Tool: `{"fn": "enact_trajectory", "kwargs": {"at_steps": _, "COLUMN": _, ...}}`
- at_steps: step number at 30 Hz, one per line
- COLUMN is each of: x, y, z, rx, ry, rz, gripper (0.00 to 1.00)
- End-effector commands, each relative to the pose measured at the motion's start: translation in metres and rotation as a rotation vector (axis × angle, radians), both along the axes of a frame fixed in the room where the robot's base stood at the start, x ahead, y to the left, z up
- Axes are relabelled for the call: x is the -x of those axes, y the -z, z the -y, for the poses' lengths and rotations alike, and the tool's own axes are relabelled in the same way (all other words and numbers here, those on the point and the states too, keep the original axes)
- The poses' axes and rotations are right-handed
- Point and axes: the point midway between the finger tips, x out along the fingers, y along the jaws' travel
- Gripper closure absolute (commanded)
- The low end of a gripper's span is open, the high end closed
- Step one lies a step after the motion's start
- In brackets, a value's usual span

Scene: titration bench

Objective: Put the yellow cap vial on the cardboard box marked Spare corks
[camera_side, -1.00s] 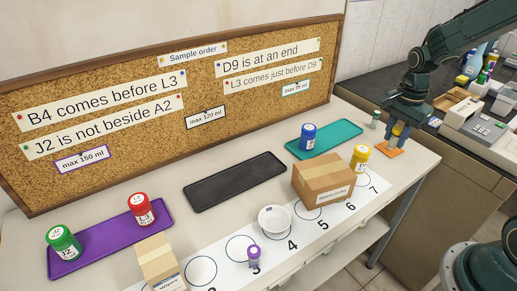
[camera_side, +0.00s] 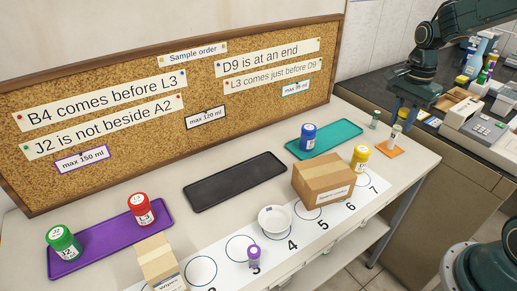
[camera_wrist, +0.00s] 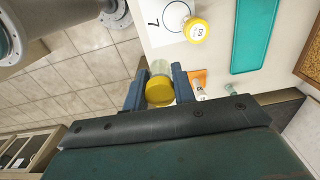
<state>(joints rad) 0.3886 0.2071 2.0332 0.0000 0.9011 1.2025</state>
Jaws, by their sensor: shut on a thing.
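The yellow cap vial (camera_wrist: 160,90) is held between the two fingers of my gripper (camera_wrist: 159,88), which is shut on it; its clear glass body shows beyond the cap in the wrist view. In the side view my gripper (camera_side: 402,112) is above the far right end of the bench, near the orange mat, and the vial is hard to make out there. The cardboard box (camera_side: 312,186), with a small white label on its front, stands on the numbered strip left of the large yellow-capped jar. Its top is clear. The box is out of the wrist view.
A pale-capped vial (camera_side: 396,132) stands by the orange mat (camera_side: 388,149), with another small vial (camera_side: 375,120) behind. The yellow-capped jar (camera_side: 360,157) is right of the box; a blue jar (camera_side: 308,136) stands on the teal tray (camera_side: 345,134).

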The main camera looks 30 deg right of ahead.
Motion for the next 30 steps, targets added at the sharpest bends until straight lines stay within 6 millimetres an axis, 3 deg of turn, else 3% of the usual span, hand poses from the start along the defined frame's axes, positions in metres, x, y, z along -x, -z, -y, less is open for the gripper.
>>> {"fn": "enact_trajectory", "kwargs": {"at_steps": 7, "x": -0.005, "y": -0.003, "z": -0.005, "rx": 0.000, "ry": 0.002, "rz": 0.001, "gripper": 0.96}}
{"fn": "enact_trajectory", "kwargs": {"at_steps": 13, "x": -0.021, "y": -0.014, "z": -0.024, "rx": 0.000, "ry": 0.018, "rz": 0.001, "gripper": 0.96}}
{"fn": "enact_trajectory", "kwargs": {"at_steps": 21, "x": -0.055, "y": -0.044, "z": -0.077, "rx": 0.000, "ry": 0.061, "rz": 0.003, "gripper": 0.96}}
{"fn": "enact_trajectory", "kwargs": {"at_steps": 30, "x": -0.076, "y": -0.077, "z": -0.139, "rx": 0.000, "ry": 0.114, "rz": 0.000, "gripper": 0.96}}
